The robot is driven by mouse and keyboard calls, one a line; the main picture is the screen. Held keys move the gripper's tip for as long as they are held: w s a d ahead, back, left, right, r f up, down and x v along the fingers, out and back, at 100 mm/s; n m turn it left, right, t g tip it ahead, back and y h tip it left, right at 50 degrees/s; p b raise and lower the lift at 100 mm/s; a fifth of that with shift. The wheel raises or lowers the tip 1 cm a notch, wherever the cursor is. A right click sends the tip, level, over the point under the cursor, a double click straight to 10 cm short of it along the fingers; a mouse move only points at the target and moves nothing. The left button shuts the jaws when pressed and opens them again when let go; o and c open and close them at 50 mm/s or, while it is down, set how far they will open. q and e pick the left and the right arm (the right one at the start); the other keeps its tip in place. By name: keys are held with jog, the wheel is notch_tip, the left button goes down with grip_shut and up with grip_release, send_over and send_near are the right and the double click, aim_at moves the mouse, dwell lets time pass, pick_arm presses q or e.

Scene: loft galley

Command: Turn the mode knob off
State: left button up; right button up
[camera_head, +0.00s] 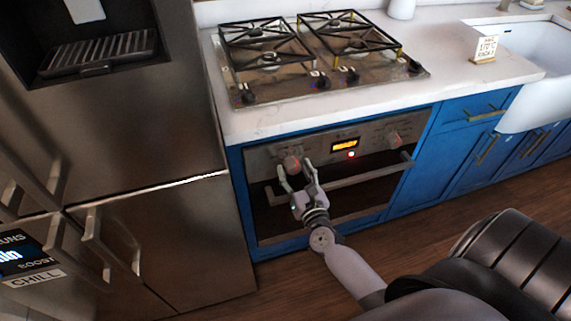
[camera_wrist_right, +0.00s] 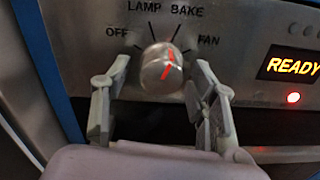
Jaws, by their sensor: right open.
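The mode knob (camera_wrist_right: 161,70) is a round metal knob on the oven's control panel, with OFF, LAMP, BAKE and FAN printed around it. Its red mark leans up and to the right, toward BAKE. In the head view the knob (camera_head: 292,164) sits at the left of the panel. My right gripper (camera_head: 294,171) is at it, open, with one finger on each side. In the right wrist view a gap shows between the knob and each finger. My left gripper is not in view.
The oven display (camera_wrist_right: 293,66) reads READY, with a red light below it. A second knob (camera_head: 394,139) is at the panel's right. The oven handle (camera_head: 345,181) runs below the panel. A steel fridge (camera_head: 150,215) stands close on the left, and a gas cooktop (camera_head: 318,62) is above.

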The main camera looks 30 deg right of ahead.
jog(key=shift+r, duration=0.1)
jog(key=c, duration=1.2)
